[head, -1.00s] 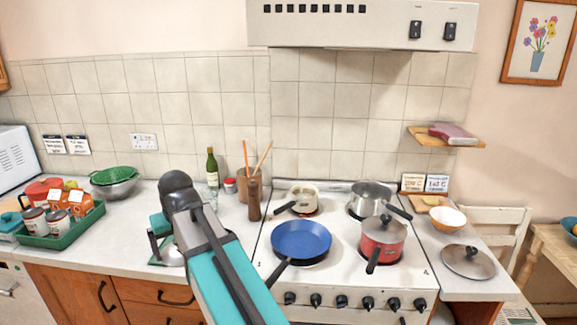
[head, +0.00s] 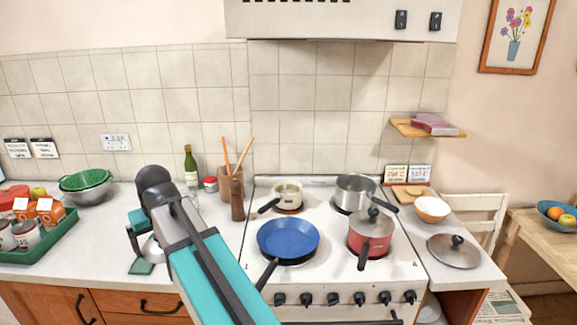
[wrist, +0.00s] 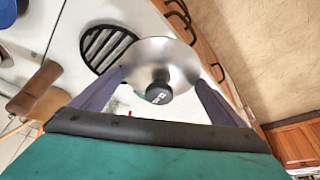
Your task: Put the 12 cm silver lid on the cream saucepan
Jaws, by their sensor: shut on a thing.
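The cream saucepan (head: 288,196) stands uncovered on the back left of the cooker, its dark handle pointing to the lower left. My gripper (head: 142,238) is over the counter left of the cooker, shut on a small silver lid (head: 153,251). In the wrist view the lid (wrist: 165,55) has a black knob and sits between the two fingers of my gripper (wrist: 160,82), held across its rim. My gripper partly hides the lid in the head view.
A blue frying pan (head: 288,238), red lidded saucepan (head: 371,238) and steel saucepan (head: 355,192) occupy the cooker. A pepper mill (head: 237,199), utensil pot (head: 228,179) and bottle (head: 191,165) stand between my gripper and the cream pan. A larger lid (head: 453,251) lies at the right.

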